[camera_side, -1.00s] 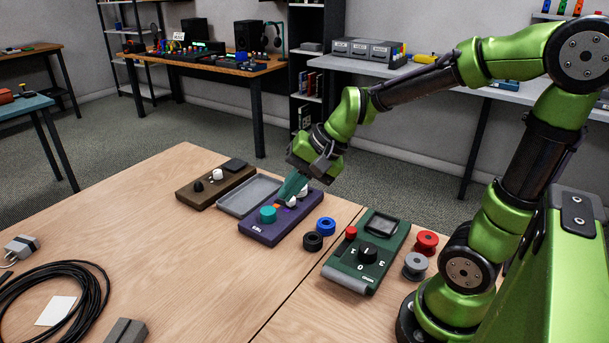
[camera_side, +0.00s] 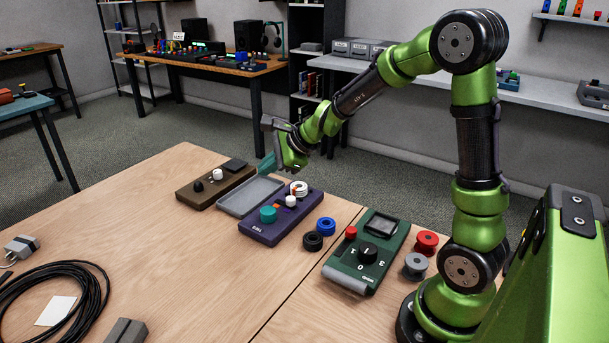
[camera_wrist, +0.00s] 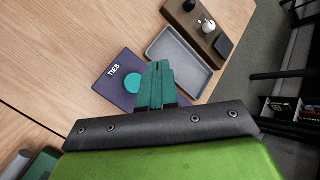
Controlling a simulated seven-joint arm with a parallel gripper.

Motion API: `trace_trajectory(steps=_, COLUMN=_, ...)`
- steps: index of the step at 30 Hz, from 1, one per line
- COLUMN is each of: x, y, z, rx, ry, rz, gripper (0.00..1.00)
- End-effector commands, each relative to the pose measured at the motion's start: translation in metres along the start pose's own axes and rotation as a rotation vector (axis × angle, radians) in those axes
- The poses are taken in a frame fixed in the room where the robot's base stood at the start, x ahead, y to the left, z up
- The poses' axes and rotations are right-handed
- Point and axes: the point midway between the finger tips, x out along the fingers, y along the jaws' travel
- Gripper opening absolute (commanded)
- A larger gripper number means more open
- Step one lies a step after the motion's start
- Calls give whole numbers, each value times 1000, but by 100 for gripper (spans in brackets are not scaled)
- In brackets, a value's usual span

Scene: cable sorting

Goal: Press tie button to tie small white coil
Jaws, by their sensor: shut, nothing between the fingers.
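The purple tie box (camera_side: 256,232) lies on the table, its TIES label showing in the wrist view (camera_wrist: 115,73). Its large teal button (camera_side: 268,214) stands near the front end; the button also shows in the wrist view (camera_wrist: 132,84). The small white coil (camera_side: 299,187) sits at the far end of the box, with a reddish mark on it. A white knob (camera_side: 291,201) and a small orange piece (camera_side: 279,207) are between them. My gripper (camera_side: 266,166) is shut and empty, raised near the grey tray, apart from the box. In the wrist view its teal fingers (camera_wrist: 158,66) hide the box's far part.
The grey tray (camera_side: 235,209) and a brown box (camera_side: 190,197) with knobs are left of the tie box. Blue (camera_side: 326,226) and black (camera_side: 312,241) spools, then a green device (camera_side: 348,270), are right.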

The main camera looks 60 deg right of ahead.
Motion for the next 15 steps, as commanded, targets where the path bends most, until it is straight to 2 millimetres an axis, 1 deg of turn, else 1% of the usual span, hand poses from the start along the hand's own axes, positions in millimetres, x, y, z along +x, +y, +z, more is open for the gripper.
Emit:
trace_trajectory(steps=5, x=9, y=7, z=-6, rx=1, ry=-1, rz=4, gripper=0)
trace_trajectory(steps=15, x=41, y=32, z=-31, rx=3, ry=3, rz=6, gripper=0)
